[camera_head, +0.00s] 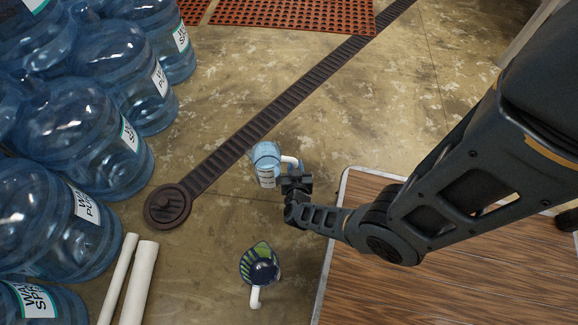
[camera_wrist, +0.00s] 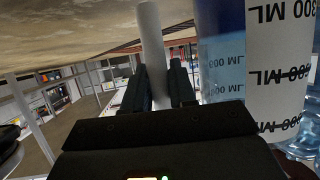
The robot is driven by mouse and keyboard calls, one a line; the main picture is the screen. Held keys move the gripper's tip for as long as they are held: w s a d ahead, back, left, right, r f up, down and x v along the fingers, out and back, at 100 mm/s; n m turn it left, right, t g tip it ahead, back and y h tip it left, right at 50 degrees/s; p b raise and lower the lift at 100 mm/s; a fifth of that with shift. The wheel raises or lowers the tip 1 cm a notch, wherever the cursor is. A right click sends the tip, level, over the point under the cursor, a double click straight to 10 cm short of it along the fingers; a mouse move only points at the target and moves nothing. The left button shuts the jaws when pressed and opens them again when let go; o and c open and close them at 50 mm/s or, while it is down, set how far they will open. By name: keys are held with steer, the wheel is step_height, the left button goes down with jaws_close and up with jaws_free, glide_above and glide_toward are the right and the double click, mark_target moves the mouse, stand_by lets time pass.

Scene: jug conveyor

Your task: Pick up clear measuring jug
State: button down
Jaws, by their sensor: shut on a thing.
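The clear measuring jug (camera_head: 266,163) is pale blue and see-through, with a white label and a white handle (camera_head: 291,162). It is left of my gripper (camera_head: 296,180) in the head view. In the wrist view the jug (camera_wrist: 235,65) fills the right side, its ML markings upside down. Its white handle (camera_wrist: 151,45) runs between the two dark fingers of my gripper (camera_wrist: 158,85), which are shut on it. I cannot tell whether the jug's base touches the surface below.
A dark patterned jug (camera_head: 260,267) with a white handle stands nearer. Large blue water bottles (camera_head: 70,140) crowd the left. White pipes (camera_head: 140,283) lie beside them. A dark slatted strip (camera_head: 270,110) crosses the floor. A wooden surface (camera_head: 440,280) is at the lower right.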

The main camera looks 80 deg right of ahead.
mark_target(295, 163)
steer(key=shift+r+p, duration=0.5)
steer(key=shift+r, duration=0.15)
step_height(295, 163, up, 3)
steer(key=p, duration=0.2)
steer(key=shift+p, duration=0.35)
steer(key=s+d+r+p, duration=0.4)
steer(key=s+d+r, duration=0.2)
steer(key=d, duration=0.3)
steer(key=shift+s+r, duration=0.35)
steer(key=shift+s, duration=0.35)
